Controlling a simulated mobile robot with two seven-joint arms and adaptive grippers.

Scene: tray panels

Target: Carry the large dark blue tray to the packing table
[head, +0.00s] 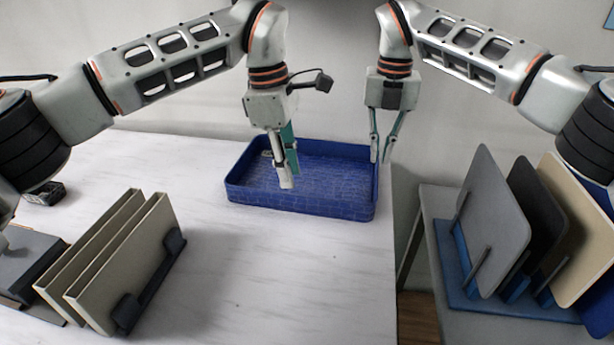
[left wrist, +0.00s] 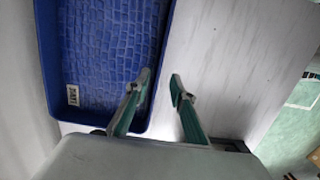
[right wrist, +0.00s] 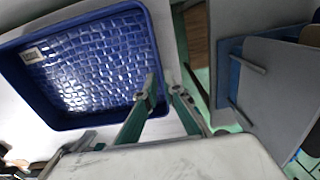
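The large dark blue tray (head: 330,205) stands flat on a white table, empty, with a small white label inside. It also shows in the left wrist view (left wrist: 100,50) and the right wrist view (right wrist: 95,65). My left gripper (head: 287,180) is open, its fingers pointing down at the tray; in its wrist view one finger overlaps the tray wall and the other lies over bare table. My right gripper (head: 380,160) is open at the tray's right end, its fingers on either side of the right wall. I cannot tell whether either touches the tray.
A rack with upright beige panels (head: 125,265) stands at the front left of the white table (head: 270,275). A lower grey table at right carries a blue-based rack (head: 460,295) with grey, dark and beige panels. A gap separates the tables. The white table's front middle is clear.

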